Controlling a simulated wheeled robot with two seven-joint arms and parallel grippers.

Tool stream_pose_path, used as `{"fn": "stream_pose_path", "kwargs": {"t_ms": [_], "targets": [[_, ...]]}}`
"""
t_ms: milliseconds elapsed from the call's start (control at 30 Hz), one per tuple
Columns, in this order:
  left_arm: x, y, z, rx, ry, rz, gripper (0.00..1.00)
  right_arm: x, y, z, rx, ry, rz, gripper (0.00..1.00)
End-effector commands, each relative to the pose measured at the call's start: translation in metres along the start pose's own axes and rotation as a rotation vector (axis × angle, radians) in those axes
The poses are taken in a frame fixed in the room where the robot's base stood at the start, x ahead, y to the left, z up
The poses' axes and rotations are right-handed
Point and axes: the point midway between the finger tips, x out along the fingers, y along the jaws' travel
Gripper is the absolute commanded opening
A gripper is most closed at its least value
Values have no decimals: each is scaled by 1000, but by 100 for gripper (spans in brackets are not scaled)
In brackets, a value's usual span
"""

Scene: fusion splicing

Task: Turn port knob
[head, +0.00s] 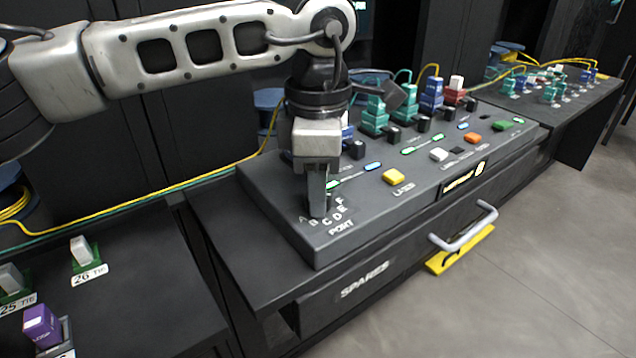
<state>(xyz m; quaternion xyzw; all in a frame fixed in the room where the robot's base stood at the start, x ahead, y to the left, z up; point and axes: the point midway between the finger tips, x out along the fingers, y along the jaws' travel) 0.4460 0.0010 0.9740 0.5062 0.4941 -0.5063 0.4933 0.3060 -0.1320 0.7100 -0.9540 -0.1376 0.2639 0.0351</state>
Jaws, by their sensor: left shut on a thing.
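The port knob sits on the left end of the grey console (285,230), above the word PORT and beside an arc of letters from A to F. My left gripper (319,208) points straight down over this spot, with its fingers shut on the knob. The fingers hide nearly all of the knob, so I cannot tell which letter it points to. My right gripper is not in the head view.
The console also carries a yellow button (393,177), a white button (438,155), an orange button (472,138) and a green button (503,125). Teal, blue and red connectors stand behind. A drawer handle (465,232) sticks out in front. Yellow cables run at left.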

Motion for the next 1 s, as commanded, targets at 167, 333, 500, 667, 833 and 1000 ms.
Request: {"fn": "stream_pose_path", "kwargs": {"t_ms": [167, 333, 500, 667, 833, 1000], "targets": [[-2, 1, 0, -1, -1, 5, 53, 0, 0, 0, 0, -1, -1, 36], [-1, 1, 0, 0, -1, 3, 53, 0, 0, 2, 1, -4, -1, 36], [-6, 1, 0, 0, -2, 3, 53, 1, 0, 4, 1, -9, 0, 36], [-29, 1, 0, 1, -2, 5, 53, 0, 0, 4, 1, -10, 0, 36], [-71, 1, 0, -1, -2, 7, 53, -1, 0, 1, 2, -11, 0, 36], [-112, 0, 0, -2, -3, 6, 53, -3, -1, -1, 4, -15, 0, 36]]}}
